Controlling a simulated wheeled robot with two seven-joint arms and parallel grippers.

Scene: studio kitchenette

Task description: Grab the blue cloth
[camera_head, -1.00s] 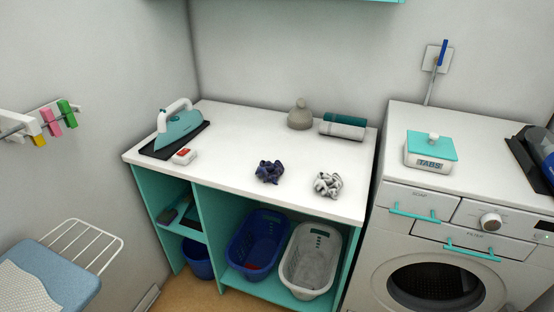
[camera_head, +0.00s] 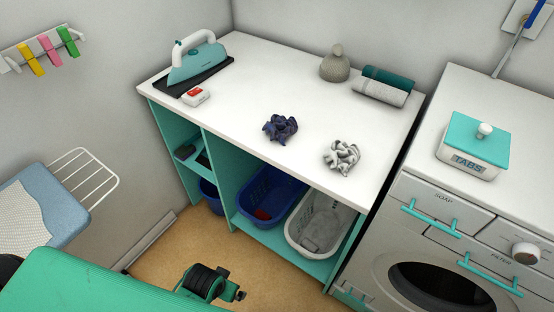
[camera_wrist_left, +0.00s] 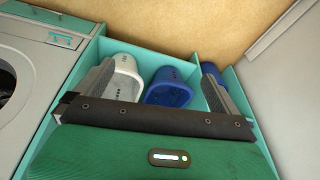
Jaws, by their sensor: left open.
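The blue cloth (camera_head: 281,127) is a dark blue crumpled bundle on the white counter (camera_head: 235,112), near its front edge, in the head view. A grey-white crumpled cloth (camera_head: 341,157) lies to its right, apart from it. The blue cloth does not show in the left wrist view. My left gripper (camera_wrist_left: 158,74) is open and empty in the left wrist view, its two fingers spread towards the baskets under the counter. In the head view, part of my left arm shows low in front of the counter, away from the cloth. My right gripper is not in view.
An iron (camera_head: 197,62) on a dark pad and a small red-white box (camera_head: 196,96) stand left on the counter. A grey stone-like piece (camera_head: 335,65) and rolled towels (camera_head: 383,88) are at the back. Blue (camera_head: 268,197) and white (camera_head: 318,222) baskets sit below. A washer stands right.

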